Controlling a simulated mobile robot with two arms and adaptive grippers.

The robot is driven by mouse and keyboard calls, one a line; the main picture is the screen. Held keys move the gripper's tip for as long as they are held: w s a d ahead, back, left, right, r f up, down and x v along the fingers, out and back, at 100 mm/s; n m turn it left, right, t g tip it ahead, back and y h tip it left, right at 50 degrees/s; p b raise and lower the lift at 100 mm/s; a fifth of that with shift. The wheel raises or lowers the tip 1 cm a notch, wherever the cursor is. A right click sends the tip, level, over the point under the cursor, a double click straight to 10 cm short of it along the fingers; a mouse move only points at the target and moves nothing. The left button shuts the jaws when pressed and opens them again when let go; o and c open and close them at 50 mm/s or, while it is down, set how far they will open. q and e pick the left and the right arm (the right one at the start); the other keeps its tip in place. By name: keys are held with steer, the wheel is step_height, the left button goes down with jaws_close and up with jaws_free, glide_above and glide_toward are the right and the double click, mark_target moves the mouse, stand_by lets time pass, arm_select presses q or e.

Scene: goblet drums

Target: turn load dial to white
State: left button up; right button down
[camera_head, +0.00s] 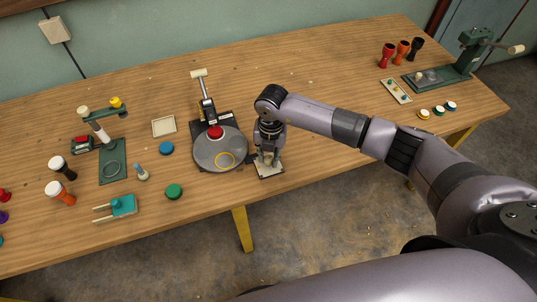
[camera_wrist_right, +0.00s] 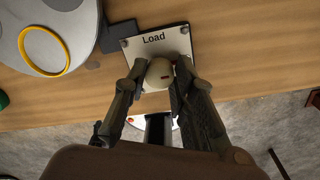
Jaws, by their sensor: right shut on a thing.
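The load dial has a cream knob (camera_wrist_right: 159,74) with a small red mark. It sits on a pale plate (camera_wrist_right: 128,43) lettered "Load" in the right wrist view. In the head view the plate (camera_head: 270,173) lies near the table's front edge, under my right gripper (camera_head: 267,157). My right gripper (camera_wrist_right: 160,80) is shut on the knob, one finger on each side. A bit of red and white shows below the knob between the fingers; most of the plate's lower part is hidden by the fingers. My left gripper is not in view.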

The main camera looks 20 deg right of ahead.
mark_target(270, 158)
stand_by(0.5)
steer(key=c, duration=1.3)
jaws_free()
steer(key=shift+r, duration=0.1)
steer(key=r, duration=1.2)
steer(key=shift+s+d, duration=0.1)
steer(key=shift+d, duration=0.15)
steer(key=shift+f, duration=0.1)
